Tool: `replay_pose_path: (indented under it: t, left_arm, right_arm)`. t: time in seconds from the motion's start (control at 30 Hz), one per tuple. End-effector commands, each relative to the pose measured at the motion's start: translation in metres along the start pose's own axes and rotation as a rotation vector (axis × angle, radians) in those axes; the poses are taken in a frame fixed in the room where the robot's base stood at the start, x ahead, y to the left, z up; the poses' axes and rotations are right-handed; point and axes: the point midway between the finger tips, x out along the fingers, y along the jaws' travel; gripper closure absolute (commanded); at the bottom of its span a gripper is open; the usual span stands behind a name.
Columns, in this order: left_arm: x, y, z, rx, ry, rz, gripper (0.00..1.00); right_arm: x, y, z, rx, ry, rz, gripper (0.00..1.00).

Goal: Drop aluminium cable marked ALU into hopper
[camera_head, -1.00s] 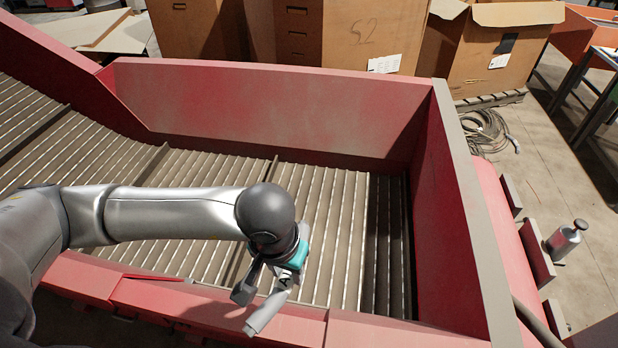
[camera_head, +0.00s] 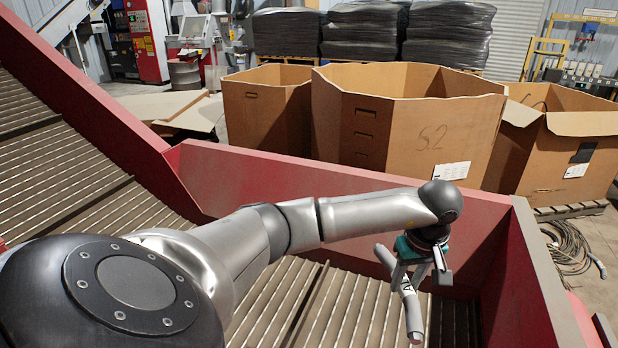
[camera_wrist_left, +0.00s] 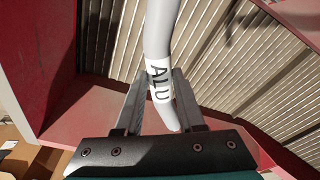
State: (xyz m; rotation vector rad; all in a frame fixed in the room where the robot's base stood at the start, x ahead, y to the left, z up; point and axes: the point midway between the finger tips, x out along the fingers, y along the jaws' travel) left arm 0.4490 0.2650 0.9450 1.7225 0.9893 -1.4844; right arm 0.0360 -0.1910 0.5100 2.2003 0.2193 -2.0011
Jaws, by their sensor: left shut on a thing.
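The aluminium cable (camera_head: 412,309) is a short, bent grey piece with a white band marked ALU. It also shows large in the left wrist view (camera_wrist_left: 157,30), where the lettering reads clearly. My left gripper (camera_head: 412,278) is shut on the cable near its label and holds it above the hopper. The hopper (camera_head: 340,195) has red walls and a ribbed metal floor. In the left wrist view the hopper's ribbed floor (camera_wrist_left: 235,50) lies beyond the cable, with a gap between. My right gripper is not in view.
Cardboard boxes (camera_head: 395,125) stand behind the hopper's back wall. A cable coil (camera_head: 568,245) lies on the floor at the right. The hopper's right wall (camera_head: 520,280) rises close to the gripper. The ribbed floor slopes up to the left and is bare.

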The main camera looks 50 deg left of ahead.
Motion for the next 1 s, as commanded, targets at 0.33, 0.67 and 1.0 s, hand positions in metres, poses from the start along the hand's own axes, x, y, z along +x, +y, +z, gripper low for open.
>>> replay_pose_path:
  t: [0.33, 0.67, 1.0]
  left_arm:
    - [0.022, 0.001, 0.0, -0.024, 0.001, -0.002, 1.0]
    - [0.057, 0.001, 0.005, -0.023, 0.002, -0.003, 1.0]
    - [0.058, 0.001, 0.005, -0.022, 0.003, -0.002, 0.6]
  right_arm:
    - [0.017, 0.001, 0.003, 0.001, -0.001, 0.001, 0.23]
    - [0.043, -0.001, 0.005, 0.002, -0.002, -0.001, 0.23]
    - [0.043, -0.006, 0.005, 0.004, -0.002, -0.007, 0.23]
